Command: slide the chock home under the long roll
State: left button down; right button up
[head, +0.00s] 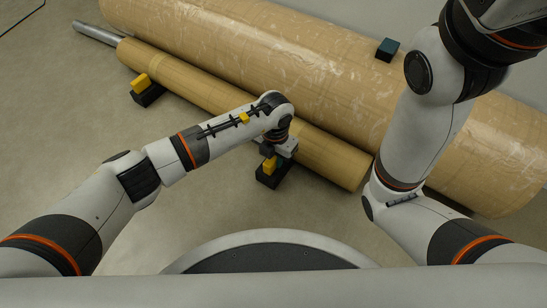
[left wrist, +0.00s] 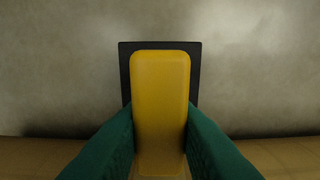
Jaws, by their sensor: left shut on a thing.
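A chock with a black base (head: 268,180) and a yellow grip block (head: 270,164) stands on the floor at the near side of the slim tan roll (head: 322,156), close to its right end. My left gripper (head: 279,158) is over this chock. In the left wrist view its green fingers (left wrist: 160,135) are shut on the yellow block (left wrist: 160,90), one on each side, with the black base (left wrist: 125,70) behind. The arm partly hides the roll, and I cannot tell whether the chock touches it. My right gripper is out of view.
A second black and yellow chock (head: 146,89) stands by the slim roll's left part, near its grey core (head: 95,33). Floor at the left is clear.

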pick_arm(q)
jog(key=shift+w+d, duration=0.2)
jog(key=c, duration=1.1)
grip_release()
notch_tip(320, 180, up, 12)
jog(key=p, duration=0.9)
